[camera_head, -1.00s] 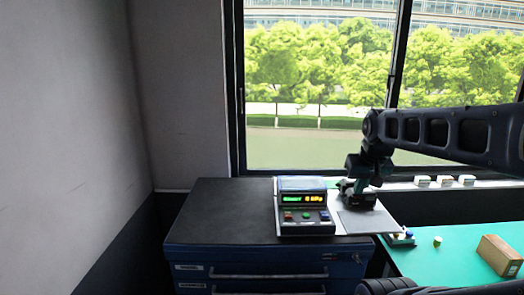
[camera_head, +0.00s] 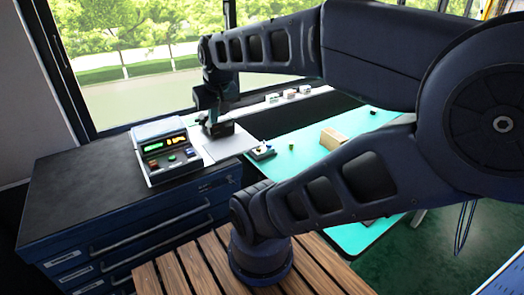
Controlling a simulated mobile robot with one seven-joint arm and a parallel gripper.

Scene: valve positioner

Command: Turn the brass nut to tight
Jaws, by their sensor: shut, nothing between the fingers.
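I cannot make out the brass nut; it may be hidden by my arm or too small to see. My gripper (camera_head: 217,131) is at the far end of my arm, low over the back of this plate and just right of the device. It is shut and holds nothing. Its fingertips are too small and dark to see clearly.
The dark cabinet (camera_head: 75,185) has bare room left of the device. A small tray (camera_head: 262,153) with coloured parts and a cardboard box (camera_head: 332,138) sit on the green table (camera_head: 365,122). Slatted wood (camera_head: 190,268) is in front. Small boxes (camera_head: 290,94) line the windowsill.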

